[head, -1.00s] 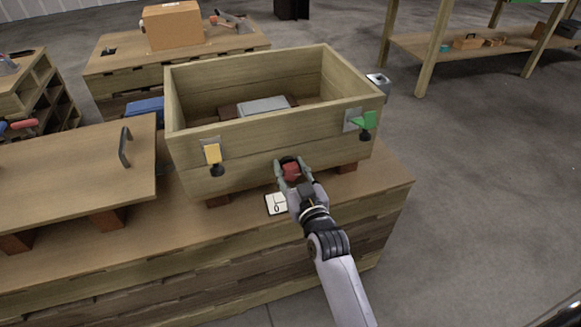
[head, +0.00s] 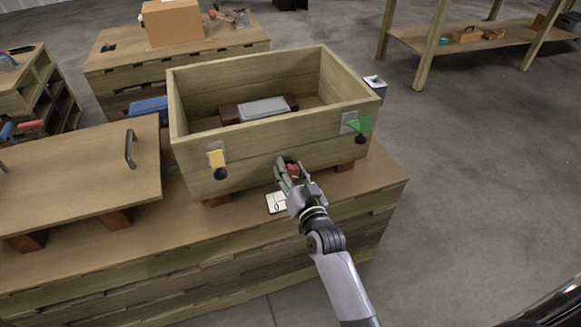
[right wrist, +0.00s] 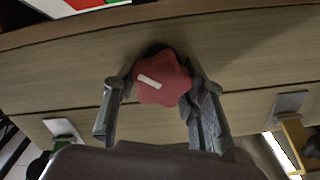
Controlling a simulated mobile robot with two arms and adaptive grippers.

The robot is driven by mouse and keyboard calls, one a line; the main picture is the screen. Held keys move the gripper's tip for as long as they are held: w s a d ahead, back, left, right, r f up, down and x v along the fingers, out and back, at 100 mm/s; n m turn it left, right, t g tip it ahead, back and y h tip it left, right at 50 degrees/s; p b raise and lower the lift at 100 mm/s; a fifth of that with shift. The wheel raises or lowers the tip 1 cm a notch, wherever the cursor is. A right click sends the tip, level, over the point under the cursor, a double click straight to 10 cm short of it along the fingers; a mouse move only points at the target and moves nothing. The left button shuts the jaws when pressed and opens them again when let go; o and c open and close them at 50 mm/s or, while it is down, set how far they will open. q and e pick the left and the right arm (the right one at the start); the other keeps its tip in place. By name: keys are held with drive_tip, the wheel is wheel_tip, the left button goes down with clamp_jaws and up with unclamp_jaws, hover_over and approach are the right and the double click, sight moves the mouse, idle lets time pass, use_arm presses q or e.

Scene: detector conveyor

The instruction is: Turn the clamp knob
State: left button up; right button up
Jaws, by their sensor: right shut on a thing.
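The clamp knob (head: 293,168) is red and sits low on the front wall of the open wooden box (head: 270,150). In the right wrist view the knob (right wrist: 163,82) is star-shaped with a white mark on its face, the mark lying slightly tilted. My right gripper (head: 290,173) is shut on the knob, one finger on either side of it. In the right wrist view both fingers (right wrist: 160,90) flank the knob at the wooden wall. My left gripper is in neither current view.
A yellow latch (head: 216,159) and a green latch (head: 360,124) are on the box front. A white card marked 0 (head: 277,203) lies below the knob. A wooden lid with a handle (head: 90,180) lies at the left. A grey block (head: 263,108) is inside the box.

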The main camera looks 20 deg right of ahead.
idle(0.4)
drive_tip(key=o, duration=1.2)
drive_tip(key=s, duration=1.2)
drive_tip(key=shift+d, duration=0.2)
